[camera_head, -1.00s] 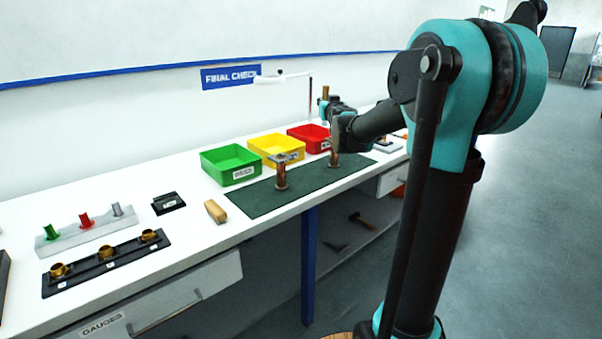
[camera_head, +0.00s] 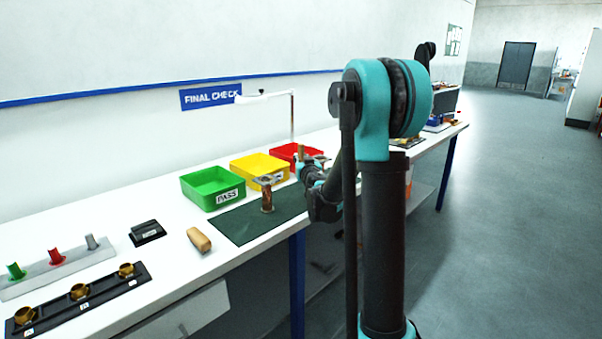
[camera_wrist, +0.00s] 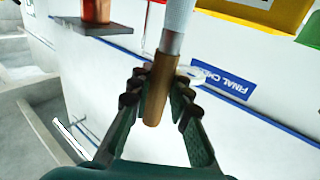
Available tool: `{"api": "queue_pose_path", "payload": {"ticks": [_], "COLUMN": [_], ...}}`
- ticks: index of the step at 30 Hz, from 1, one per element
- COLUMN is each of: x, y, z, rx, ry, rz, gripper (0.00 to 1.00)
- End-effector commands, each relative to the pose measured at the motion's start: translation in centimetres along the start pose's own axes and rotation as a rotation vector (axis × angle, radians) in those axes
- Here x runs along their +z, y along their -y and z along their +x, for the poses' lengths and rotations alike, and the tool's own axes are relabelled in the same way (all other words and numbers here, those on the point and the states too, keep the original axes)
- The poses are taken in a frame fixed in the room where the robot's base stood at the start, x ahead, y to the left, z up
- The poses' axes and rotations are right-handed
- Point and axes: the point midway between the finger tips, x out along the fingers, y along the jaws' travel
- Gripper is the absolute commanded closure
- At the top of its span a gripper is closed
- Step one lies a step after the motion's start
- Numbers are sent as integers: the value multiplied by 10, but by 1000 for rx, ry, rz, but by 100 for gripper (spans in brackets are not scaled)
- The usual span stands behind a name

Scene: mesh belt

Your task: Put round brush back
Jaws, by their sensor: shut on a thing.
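My gripper (camera_wrist: 157,95) is shut on the round brush (camera_wrist: 157,88), around its brown handle. The brush's pale grey round part (camera_wrist: 172,40) extends beyond the fingers to the top of the wrist view. In the head view my gripper (camera_head: 306,165) is small, beside the red tray, and the brown handle (camera_head: 301,151) sticks up from it. The brush's lower part is hidden there. I cannot make out a holder for the brush.
Green (camera_head: 212,200), yellow (camera_head: 259,179) and red (camera_head: 284,152) trays line the bench's back. A copper-coloured cylinder (camera_head: 267,201) stands on the dark green mat (camera_head: 236,229). A lamp (camera_head: 292,112) rises behind. A wooden block (camera_head: 199,240) lies left of the mat.

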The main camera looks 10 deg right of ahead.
Motion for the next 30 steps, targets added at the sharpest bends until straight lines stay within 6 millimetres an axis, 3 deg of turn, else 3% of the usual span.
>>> {"api": "queue_pose_path", "payload": {"ticks": [15,28,29,30], "x": [51,56,56,56], "y": [0,0,0,0], "z": [0,0,0,0], "rx": [0,0,0,0], "ry": [0,0,0,0], "rz": [0,0,0,0], "gripper": [100,100,78,73]}}
